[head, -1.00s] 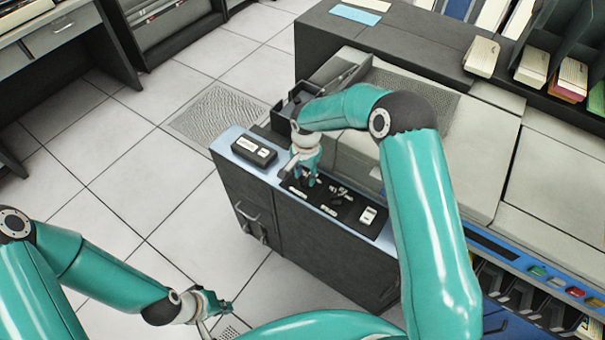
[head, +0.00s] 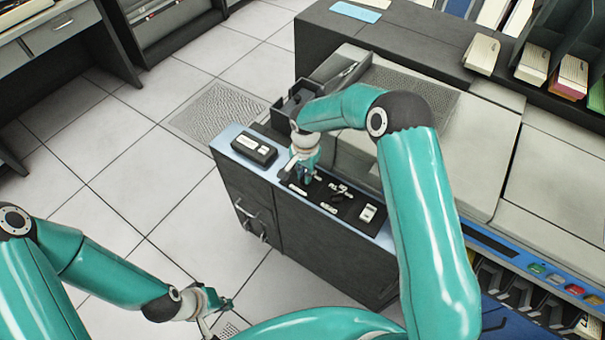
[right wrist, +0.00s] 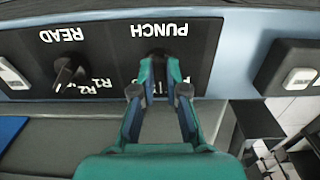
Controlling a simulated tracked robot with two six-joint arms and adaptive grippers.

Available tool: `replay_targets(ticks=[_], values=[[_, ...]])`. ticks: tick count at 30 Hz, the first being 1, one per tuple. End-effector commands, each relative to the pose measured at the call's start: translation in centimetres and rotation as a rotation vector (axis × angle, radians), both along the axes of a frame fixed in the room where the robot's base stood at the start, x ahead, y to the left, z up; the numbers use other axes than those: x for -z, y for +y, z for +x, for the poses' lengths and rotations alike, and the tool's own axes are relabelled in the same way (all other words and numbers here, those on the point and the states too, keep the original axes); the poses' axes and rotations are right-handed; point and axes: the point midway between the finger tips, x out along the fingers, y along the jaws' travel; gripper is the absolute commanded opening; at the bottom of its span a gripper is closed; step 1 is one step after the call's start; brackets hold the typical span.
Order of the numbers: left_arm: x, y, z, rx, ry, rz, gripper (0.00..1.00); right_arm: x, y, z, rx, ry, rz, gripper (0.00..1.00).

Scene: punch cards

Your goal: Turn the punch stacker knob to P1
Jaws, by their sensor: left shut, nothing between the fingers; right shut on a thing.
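The black control panel (head: 350,212) sits on top of the grey cabinet. In the right wrist view it appears upside down, with white PUNCH and READ labels. My right gripper (right wrist: 158,75) is shut on the punch stacker knob (right wrist: 156,54), under the PUNCH label. Only a dark bit of the knob shows between the fingers. The fingers hide much of its position marks, so its pointing cannot be read. In the head view my right gripper (head: 303,179) is on the panel's left part. My left gripper (head: 220,303) is shut and empty, low over the floor.
The read knob (right wrist: 68,72), with R1 and R2 marks, is beside the punch knob. A white switch (head: 368,213) is at the panel's right end. A black box with a white label (head: 254,150) is on the left. Open floor lies left of the cabinet.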

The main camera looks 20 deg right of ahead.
Motion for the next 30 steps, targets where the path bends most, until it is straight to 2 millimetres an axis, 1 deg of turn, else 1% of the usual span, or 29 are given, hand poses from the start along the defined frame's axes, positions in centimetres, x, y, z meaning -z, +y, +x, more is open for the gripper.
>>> replay_targets(ticks=[8, 18, 24, 30], values=[[1.9, 0.0, 0.0, -0.001, 0.0, 0.0, 0.0, 0.2, -0.3, 0.2, -0.103, -0.008, -0.001, 0.0], [4.9, 0.0, 0.0, 0.0, 0.0, 0.0, 0.0, 0.2, -0.4, 0.3, -0.372, -0.01, -0.004, 0.0], [6.1, 0.0, 0.0, 0.0, 0.0, 0.0, 0.0, 0.0, -0.5, 0.4, -0.535, -0.012, -0.005, 0.0], [6.8, 0.0, 0.0, 0.0, 0.0, 0.0, 0.0, -0.2, -0.5, 0.5, -0.664, -0.014, -0.007, 0.0]])
